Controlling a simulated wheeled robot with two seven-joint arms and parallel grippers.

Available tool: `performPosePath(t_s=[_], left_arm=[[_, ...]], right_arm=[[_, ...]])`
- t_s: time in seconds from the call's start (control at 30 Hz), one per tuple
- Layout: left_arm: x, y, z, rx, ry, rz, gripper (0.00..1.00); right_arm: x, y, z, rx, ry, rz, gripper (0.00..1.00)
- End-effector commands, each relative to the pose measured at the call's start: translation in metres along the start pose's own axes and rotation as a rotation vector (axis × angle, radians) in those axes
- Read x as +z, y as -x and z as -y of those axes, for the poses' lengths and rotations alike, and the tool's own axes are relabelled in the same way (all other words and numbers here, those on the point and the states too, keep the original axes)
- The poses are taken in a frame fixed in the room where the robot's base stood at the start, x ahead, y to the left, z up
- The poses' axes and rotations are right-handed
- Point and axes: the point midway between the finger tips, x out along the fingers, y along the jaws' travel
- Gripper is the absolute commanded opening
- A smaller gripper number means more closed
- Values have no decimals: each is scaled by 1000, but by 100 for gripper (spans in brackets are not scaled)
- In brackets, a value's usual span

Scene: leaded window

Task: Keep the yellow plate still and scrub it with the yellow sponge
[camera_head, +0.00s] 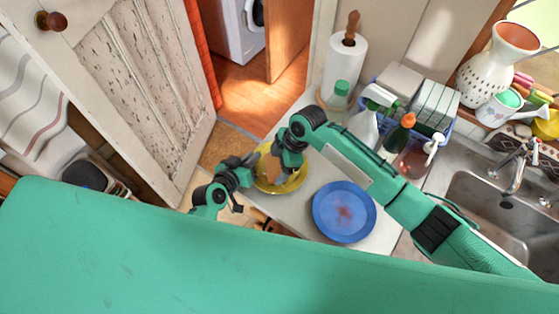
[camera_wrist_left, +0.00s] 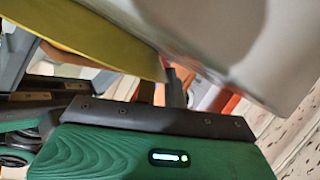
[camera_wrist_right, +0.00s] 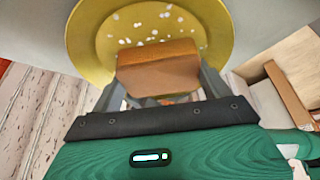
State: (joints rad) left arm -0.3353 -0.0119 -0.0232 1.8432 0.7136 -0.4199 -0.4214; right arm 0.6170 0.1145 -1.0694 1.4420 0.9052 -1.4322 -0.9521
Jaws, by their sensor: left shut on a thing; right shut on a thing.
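The yellow plate (camera_head: 291,184) lies at the left end of the pale counter, partly hidden by both grippers. My left gripper (camera_head: 252,163) is shut on the plate's left rim; the plate's yellow edge (camera_wrist_left: 100,37) shows close up in the left wrist view. My right gripper (camera_head: 279,176) is over the plate, shut on the sponge (camera_wrist_right: 158,68), which looks orange-brown. In the right wrist view the sponge is between the fingers, over the near part of the plate (camera_wrist_right: 88,45). Whether it touches the plate is hard to tell. White specks dot the plate beyond the sponge.
A blue plate (camera_head: 330,220) with a reddish stain lies right of the yellow one, below my right arm. Behind stand a paper towel roll (camera_head: 343,68), a green-capped bottle (camera_head: 337,103) and a caddy of bottles (camera_head: 449,122). A sink (camera_head: 490,215) is at the right.

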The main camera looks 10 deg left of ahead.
Motion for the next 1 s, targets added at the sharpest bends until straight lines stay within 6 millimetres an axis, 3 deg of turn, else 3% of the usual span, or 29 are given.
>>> performPosePath(t_s=[0.4, 1.0], left_arm=[[2, 0, 1, -2, -2, 5, 0], [2, 0, 1, -1, -2, 5, 0]], right_arm=[[16, 3, -14, 1, -1, 2, 60], [2, 0, -1, -1, -1, 1, 60]])
